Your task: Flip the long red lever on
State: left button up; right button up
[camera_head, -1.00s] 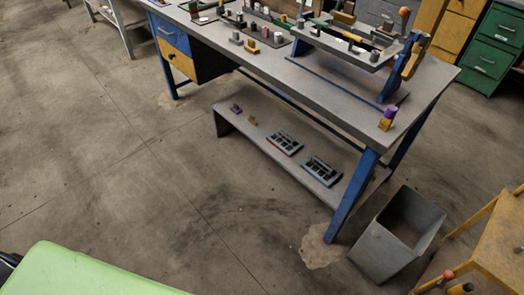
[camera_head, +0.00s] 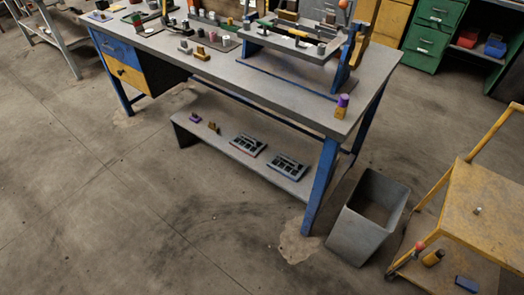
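I cannot make out a long red lever for sure. A stick with a red-orange ball top (camera_head: 343,4) stands at the right end of the raised rack on the workbench, cut by the top edge of the view. Another red knob (camera_head: 420,246) shows on the lower part of the yellow cart at the right; its shape is too small to tell. Neither of my grippers is in view.
The grey workbench (camera_head: 230,75) with blue legs carries a raised rack (camera_head: 290,45) and several small parts. A low shelf (camera_head: 215,140) lies beneath it. A grey bin (camera_head: 355,235) and yellow cart (camera_head: 485,200) stand right. The floor (camera_head: 130,220) at lower left is clear.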

aim_at(420, 245)
jog(key=z, duration=1.7)
